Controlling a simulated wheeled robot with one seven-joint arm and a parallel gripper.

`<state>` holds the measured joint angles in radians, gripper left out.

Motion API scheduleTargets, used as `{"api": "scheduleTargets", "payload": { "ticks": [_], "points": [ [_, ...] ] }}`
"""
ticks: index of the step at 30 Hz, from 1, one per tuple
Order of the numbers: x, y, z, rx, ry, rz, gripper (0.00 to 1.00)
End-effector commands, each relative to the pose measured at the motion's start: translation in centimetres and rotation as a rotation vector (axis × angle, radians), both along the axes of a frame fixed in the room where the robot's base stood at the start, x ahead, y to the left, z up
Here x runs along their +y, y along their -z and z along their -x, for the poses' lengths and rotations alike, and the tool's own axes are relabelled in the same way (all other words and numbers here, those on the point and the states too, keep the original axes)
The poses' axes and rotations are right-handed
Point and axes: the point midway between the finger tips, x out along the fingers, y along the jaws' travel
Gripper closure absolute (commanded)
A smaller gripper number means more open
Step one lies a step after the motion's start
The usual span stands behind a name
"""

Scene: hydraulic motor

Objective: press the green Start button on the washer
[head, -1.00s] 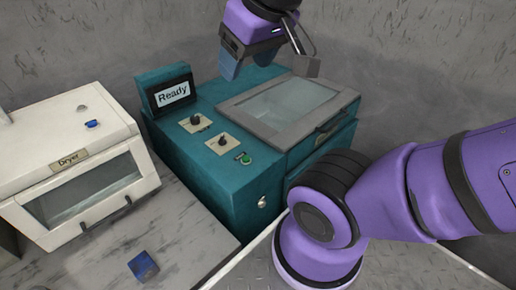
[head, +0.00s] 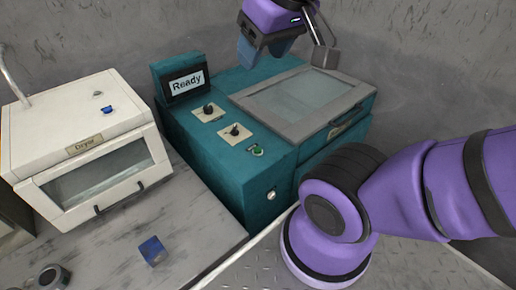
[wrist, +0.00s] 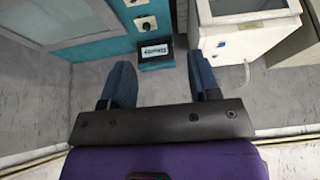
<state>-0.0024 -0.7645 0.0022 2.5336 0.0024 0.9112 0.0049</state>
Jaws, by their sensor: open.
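The teal washer (head: 222,178) stands against the back wall, with its lid (head: 305,103) down and a screen (head: 186,85) reading "Ready". The green Start button (head: 257,151) is on its top panel, near the front edge, beside two black knobs. My gripper (head: 262,55) is above the back of the washer, up and away from the button. In the wrist view my gripper (wrist: 162,85) is open and empty, its blue fingers wide apart. The washer (wrist: 103,35) and its screen (wrist: 154,51) show beyond it there; I cannot make out the green button in that view.
A white dryer (head: 85,150) stands left of the washer; it also shows in the wrist view (wrist: 245,45). A blue block (head: 152,251) lies on the grey counter (head: 190,215). A dark round part (head: 50,277) is at the bottom left.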

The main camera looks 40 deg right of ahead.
Motion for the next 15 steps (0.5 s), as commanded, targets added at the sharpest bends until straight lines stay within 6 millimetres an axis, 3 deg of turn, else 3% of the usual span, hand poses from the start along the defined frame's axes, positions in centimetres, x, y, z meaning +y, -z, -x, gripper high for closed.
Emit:
{"api": "scheduleTargets", "payload": {
  "ticks": [1, 7, 15],
  "points": [
    [0.0, 0.0, 0.0, 0.0, 0.0, 0.0, 0.56],
    [0.0, 0.0, 0.0, 0.0, 0.0, 0.0, 1.0],
    [0.0, 0.0, 0.0, 0.0, 0.0, 0.0, 1.0]
  ]
}}
